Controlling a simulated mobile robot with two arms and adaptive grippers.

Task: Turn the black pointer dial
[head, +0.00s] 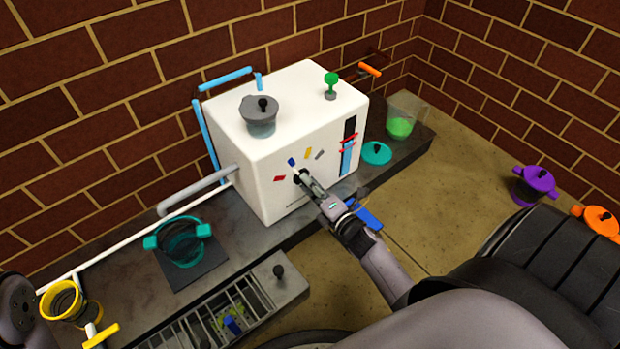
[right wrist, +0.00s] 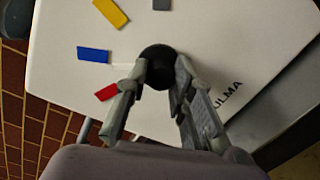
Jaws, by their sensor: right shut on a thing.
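The black pointer dial (head: 298,179) is on the front face of the white machine (head: 285,120). Red, blue, yellow and grey marks sit in an arc above it. My right gripper (head: 305,178) reaches the dial from the lower right. In the right wrist view the dial (right wrist: 157,54) shows as a round dark knob between the fingers of the gripper (right wrist: 160,75), which are shut on it. Which mark the pointer faces cannot be told. My left gripper is not in view.
A grey lidded pot (head: 261,122) and a green knob (head: 331,80) are on top of the machine. A grey pipe (head: 195,190) leaves its left side.

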